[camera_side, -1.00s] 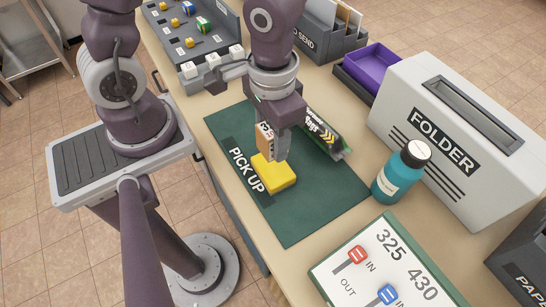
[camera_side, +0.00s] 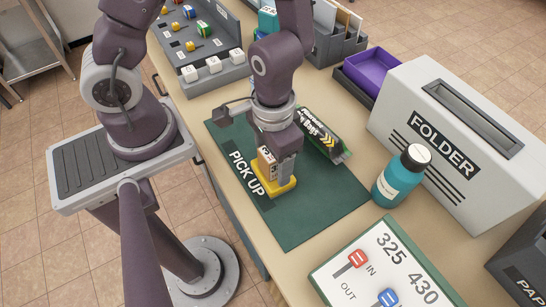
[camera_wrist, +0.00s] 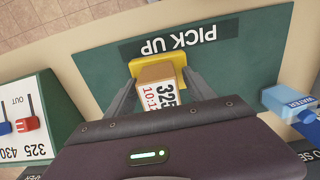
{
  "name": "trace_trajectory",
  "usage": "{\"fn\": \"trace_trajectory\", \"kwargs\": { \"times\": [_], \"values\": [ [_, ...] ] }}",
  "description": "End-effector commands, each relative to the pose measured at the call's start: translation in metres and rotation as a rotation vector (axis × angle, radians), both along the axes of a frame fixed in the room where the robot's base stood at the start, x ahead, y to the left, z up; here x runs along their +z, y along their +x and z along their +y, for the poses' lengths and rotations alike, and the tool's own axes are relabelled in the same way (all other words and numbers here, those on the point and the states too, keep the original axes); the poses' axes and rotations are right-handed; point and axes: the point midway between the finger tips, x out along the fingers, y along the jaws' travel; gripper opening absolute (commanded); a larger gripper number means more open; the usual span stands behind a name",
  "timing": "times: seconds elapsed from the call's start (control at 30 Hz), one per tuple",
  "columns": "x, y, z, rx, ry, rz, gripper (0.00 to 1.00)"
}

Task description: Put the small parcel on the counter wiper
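The small parcel (camera_side: 266,163) is a brown box with a white label; its label reads 325 in the wrist view (camera_wrist: 158,97). My gripper (camera_side: 277,172) points down with its fingers on either side of the parcel and appears shut on it. The counter wiper (camera_side: 267,189) is a yellow block lying on the green mat, and it also shows in the wrist view (camera_wrist: 146,65). The parcel stands upright over the wiper, with its lower end at or very near the wiper's top. My fingers partly hide the wiper and the contact.
The green PICK UP mat (camera_side: 312,220) is clear toward the front. A black bag roll box (camera_side: 324,138) lies close behind my gripper. A teal bottle (camera_side: 399,178), a FOLDER box (camera_side: 440,125), and a 325/430 switch board (camera_side: 375,265) stand to the right.

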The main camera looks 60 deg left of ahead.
Motion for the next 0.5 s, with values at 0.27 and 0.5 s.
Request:
{"fn": "trace_trajectory", "kwargs": {
  "times": [0.27, 0.5],
  "values": [
    [0.020, 0.002, 0.000, 0.007, -0.003, -0.008, 0.62],
    [0.079, 0.003, 0.001, 0.008, 0.000, -0.009, 0.62]
  ]
}}
